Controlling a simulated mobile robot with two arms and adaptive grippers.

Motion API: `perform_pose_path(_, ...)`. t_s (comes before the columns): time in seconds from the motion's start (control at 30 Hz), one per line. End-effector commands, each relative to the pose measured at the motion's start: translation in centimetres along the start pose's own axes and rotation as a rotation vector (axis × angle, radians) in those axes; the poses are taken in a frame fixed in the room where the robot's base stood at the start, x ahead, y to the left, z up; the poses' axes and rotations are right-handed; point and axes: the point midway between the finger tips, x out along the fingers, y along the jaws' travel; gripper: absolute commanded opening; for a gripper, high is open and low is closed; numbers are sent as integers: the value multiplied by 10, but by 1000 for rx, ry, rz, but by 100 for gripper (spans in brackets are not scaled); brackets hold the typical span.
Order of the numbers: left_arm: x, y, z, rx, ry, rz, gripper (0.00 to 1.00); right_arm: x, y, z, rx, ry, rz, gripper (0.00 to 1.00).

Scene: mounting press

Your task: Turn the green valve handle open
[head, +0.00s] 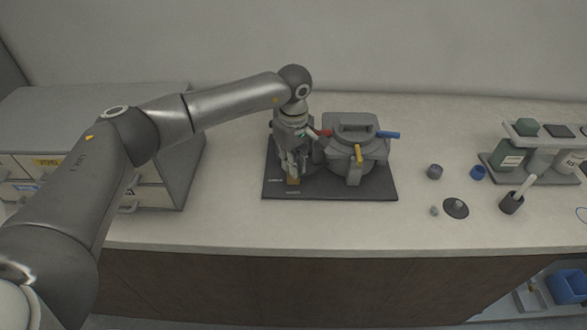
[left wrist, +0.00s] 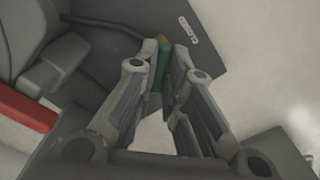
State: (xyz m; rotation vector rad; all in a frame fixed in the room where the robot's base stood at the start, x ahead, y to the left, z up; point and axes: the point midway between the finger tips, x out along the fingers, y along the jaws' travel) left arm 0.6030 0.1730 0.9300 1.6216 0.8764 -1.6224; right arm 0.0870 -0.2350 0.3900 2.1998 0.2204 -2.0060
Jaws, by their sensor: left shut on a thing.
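The mounting press (head: 356,140) is a grey round machine on a dark base plate (head: 335,190), with red, blue and yellow handles around it. My left gripper (head: 293,172) points down at the left side of the press. In the left wrist view its fingers (left wrist: 165,62) are closed on the green valve handle (left wrist: 164,58), seen as a narrow green piece between the fingertips. In the head view the green handle is hidden behind the gripper. My right gripper is not in view.
The red handle (left wrist: 22,108) is close to my left gripper. A grey drawer cabinet (head: 170,170) stands to the left. The counter in front of the base plate is clear.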

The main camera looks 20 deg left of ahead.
Motion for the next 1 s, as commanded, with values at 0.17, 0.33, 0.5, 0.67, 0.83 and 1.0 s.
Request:
perform_pose_path(0.17,3,0,-1,-167,2,2,0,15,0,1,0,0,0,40)
perform_pose_path(0.33,2,0,-1,-329,2,2,0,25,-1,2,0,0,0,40)
perform_pose_path(0.5,2,0,-1,-485,2,3,0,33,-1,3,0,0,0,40)
perform_pose_path(0.67,1,0,-1,-616,2,2,0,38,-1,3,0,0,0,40)
perform_pose_path(0.83,0,0,-1,-727,2,2,0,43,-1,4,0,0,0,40)
perform_pose_path(1.0,0,0,-1,-803,2,3,0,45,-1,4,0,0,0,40)
